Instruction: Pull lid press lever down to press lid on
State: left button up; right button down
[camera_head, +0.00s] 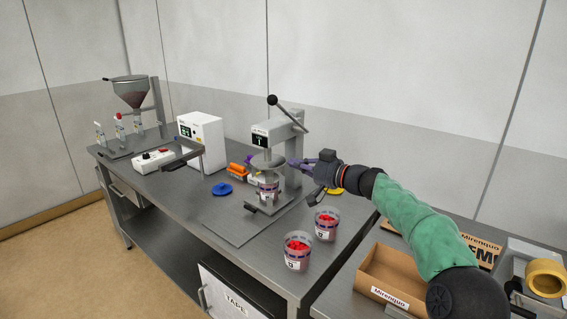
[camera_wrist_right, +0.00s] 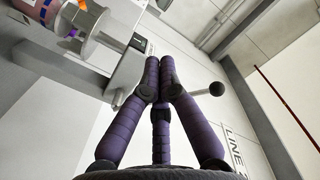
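The lid press (camera_head: 292,150) stands on the steel bench. Its lever (camera_head: 290,114) is raised and tilted, with a black ball knob (camera_head: 272,100) at its upper left end. The knob also shows in the right wrist view (camera_wrist_right: 217,88), to the right of my fingers. A jar of red pieces (camera_head: 268,188) stands under the press's round plate (camera_head: 267,160). My right gripper (camera_head: 302,178) is beside the press, below and right of the knob. My left gripper is out of view.
Two open jars of red pieces (camera_head: 297,251) (camera_head: 327,223) stand at the bench's front right. A blue lid (camera_head: 222,189) lies left of the press. A white machine (camera_head: 202,138) and a hopper (camera_head: 131,92) stand farther left. An open cardboard box (camera_head: 372,268) is at the right.

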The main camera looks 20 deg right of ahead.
jog(key=shift+v, duration=1.4)
jog(key=shift+r, duration=0.1)
